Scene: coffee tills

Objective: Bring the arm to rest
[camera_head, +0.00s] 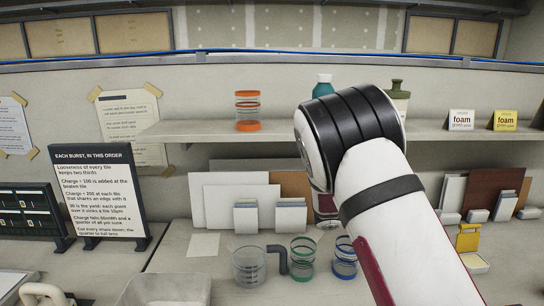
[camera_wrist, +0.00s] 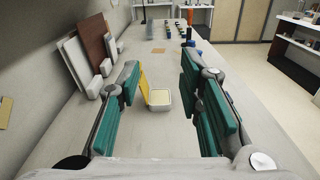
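My arm (camera_head: 385,190) rises from the lower right of the head view and bends at a black-banded joint in front of the shelf. My gripper (camera_wrist: 160,72) shows in the wrist view with its two teal-padded fingers wide apart and nothing between the pads. It points along the length of the counter (camera_wrist: 190,75). In the head view the fingers cannot be made out behind the arm.
A small pale-filled tub (camera_wrist: 159,98) with a yellow upright piece (camera_head: 467,238) stands on the counter ahead. Glass vessels (camera_head: 249,266), banded cups (camera_head: 302,258) and a black sign (camera_head: 98,190) stand leftward. The shelf (camera_head: 215,130) holds an orange-banded jar (camera_head: 248,110) and bottles.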

